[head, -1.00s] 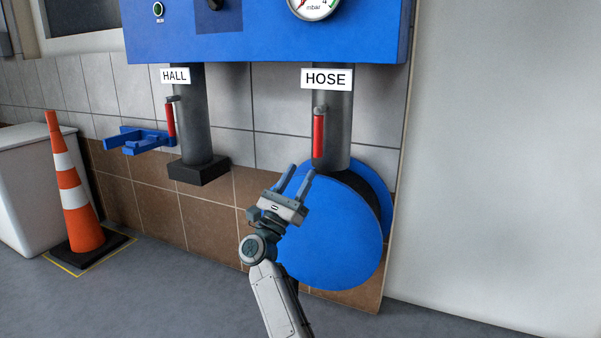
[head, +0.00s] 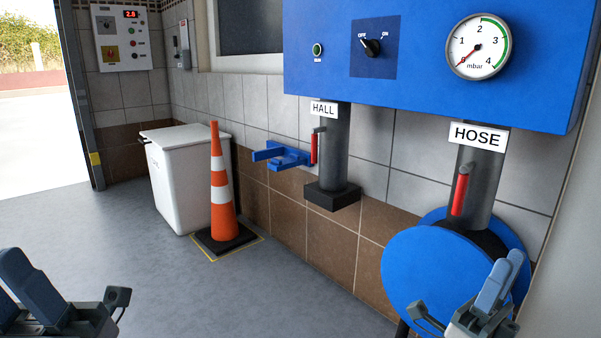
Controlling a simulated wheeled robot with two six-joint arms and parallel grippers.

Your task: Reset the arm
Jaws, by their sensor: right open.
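My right gripper (head: 506,268) is at the bottom right in the head view, in front of the blue round disc (head: 425,275) below the HOSE pipe. Its two fingers point up and partly overlap in the picture; it is open with nothing between them. My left gripper (head: 25,285) is at the bottom left, cut by the frame edge, over the grey floor. Its jaw gap is not clear. The rest of both arms is out of view.
The HOSE pipe (head: 485,180) and HALL pipe (head: 336,150) have red handles under a blue panel (head: 440,85). A blue bracket (head: 280,156) stands out near the HALL pipe. An orange cone (head: 220,190) and white bin (head: 180,180) stand left. The floor between is clear.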

